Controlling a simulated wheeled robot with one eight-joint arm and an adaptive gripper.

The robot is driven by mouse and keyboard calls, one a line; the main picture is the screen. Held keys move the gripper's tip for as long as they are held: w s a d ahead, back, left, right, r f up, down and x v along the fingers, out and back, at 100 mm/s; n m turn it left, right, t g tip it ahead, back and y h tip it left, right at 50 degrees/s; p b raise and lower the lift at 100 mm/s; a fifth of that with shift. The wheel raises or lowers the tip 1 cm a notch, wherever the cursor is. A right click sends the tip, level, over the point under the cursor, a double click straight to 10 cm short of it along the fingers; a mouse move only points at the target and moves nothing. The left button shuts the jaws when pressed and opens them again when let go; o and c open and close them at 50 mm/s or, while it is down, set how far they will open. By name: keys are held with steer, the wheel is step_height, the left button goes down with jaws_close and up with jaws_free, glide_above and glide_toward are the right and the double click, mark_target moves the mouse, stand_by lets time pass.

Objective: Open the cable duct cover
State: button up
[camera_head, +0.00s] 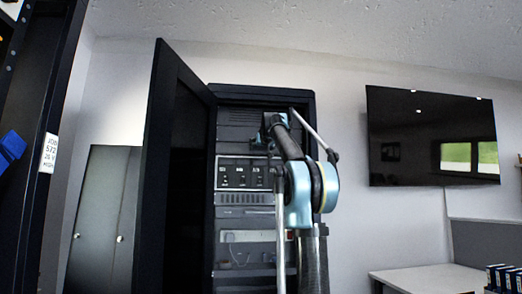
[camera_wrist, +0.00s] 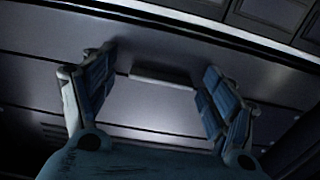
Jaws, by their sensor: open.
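A grey panel (camera_wrist: 150,112) fills the middle of the wrist view, with a short pale raised bar (camera_wrist: 162,77) on it like a handle. It looks like the cable duct cover, but I cannot be sure. My gripper (camera_wrist: 160,62) is open, with one finger on each side of the bar in the picture. I cannot tell whether either finger touches the bar or the panel. Nothing shows between the fingers except the bar. In the head view my gripper (camera_head: 271,131) reaches into the upper part of the rack cabinet (camera_head: 260,91). My arm hides much of the cabinet's right side there.
The cabinet's dark door (camera_head: 174,170) stands open on the left. A unit with switches (camera_head: 242,174) sits in the rack below my gripper. A wall screen (camera_head: 432,137) hangs at the right, above a white table (camera_head: 428,279). A dark rack frame (camera_head: 50,100) stands at the far left.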

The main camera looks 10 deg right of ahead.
steer(key=shift+w, duration=0.1)
steer(key=shift+c, duration=0.5)
steer(key=c, duration=1)
steer(key=shift+o, duration=0.2)
steer(key=shift+a, duration=0.15)
